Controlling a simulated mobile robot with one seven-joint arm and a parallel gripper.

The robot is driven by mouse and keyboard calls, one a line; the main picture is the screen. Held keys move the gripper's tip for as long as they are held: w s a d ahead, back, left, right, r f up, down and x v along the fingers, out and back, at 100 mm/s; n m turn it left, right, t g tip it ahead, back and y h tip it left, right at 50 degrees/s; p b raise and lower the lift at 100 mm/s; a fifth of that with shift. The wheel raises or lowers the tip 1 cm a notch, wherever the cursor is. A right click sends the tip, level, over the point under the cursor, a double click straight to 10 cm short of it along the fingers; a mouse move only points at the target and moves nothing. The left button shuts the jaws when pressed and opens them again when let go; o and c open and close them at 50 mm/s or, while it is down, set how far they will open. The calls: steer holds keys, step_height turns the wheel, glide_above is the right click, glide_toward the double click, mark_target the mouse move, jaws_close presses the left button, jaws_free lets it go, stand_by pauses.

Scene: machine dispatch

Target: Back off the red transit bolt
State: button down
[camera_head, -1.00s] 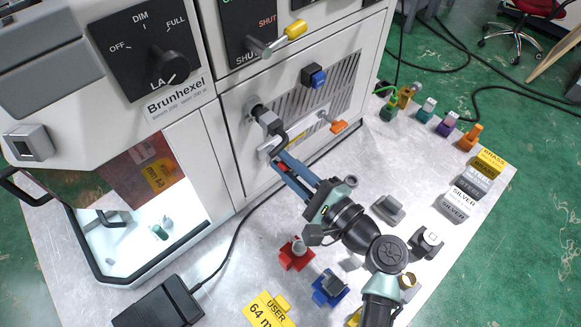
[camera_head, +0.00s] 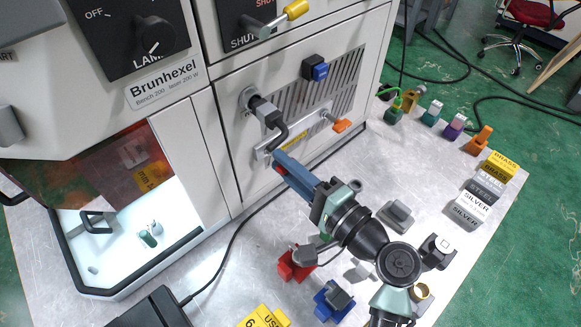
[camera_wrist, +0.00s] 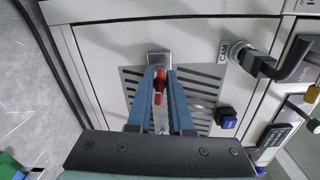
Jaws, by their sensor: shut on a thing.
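The red transit bolt (camera_wrist: 160,84) sits between the two blue fingers of my gripper (camera_wrist: 160,74) in the wrist view. The gripper is shut on it. Behind it is a small grey bracket (camera_wrist: 159,58) on the slatted front panel of the white machine. In the head view my gripper (camera_head: 279,158) reaches the lower panel, with a bit of the red bolt (camera_head: 281,170) showing beside the fingers. The fingers hide most of the bolt, and I cannot tell how far it is screwed in.
A black bent CAM handle (camera_head: 268,112) is close above the fingers. A blue button (camera_head: 320,71) and an orange-tipped lever (camera_head: 342,126) are to the right. Red (camera_head: 296,264) and blue (camera_head: 333,301) holders stand on the bench below my arm.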

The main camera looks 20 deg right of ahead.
steer(key=shift+f+n+b, duration=0.25)
steer(key=shift+n+b, duration=0.65)
steer(key=shift+r+n, duration=0.2)
steer(key=shift+n, duration=0.2)
steer(key=c, duration=0.7)
jaws_free()
steer(key=shift+c, duration=0.2)
